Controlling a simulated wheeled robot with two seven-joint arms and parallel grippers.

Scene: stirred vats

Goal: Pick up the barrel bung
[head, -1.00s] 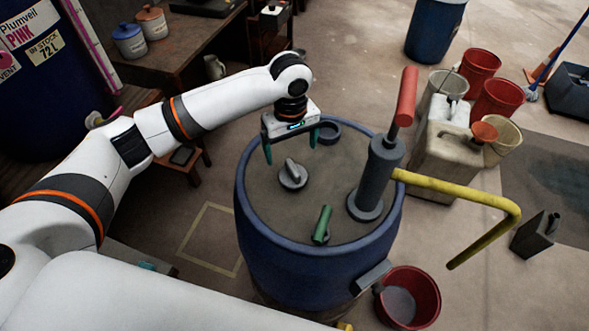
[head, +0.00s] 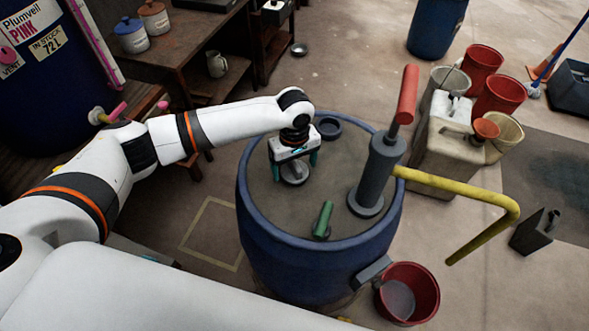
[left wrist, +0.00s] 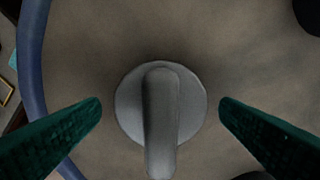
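The barrel bung is a grey round disc with a raised bar grip (left wrist: 160,110). It sits on the top of the blue barrel (head: 300,283), and in the head view its lower part (head: 295,180) shows below my gripper. My left gripper (head: 293,170) is over the bung, pointing down. In the left wrist view its two green fingers (left wrist: 160,112) stand apart on either side of the bung, with a gap on each side. It is open and empty. My right gripper is not in view.
A grey hand pump (head: 378,175) with a red handle and yellow spout stands on the barrel, right of the bung. A green handle-like piece (head: 324,217) and a dark ring (head: 328,128) are also on top. A red bucket (head: 424,290) stands at front right.

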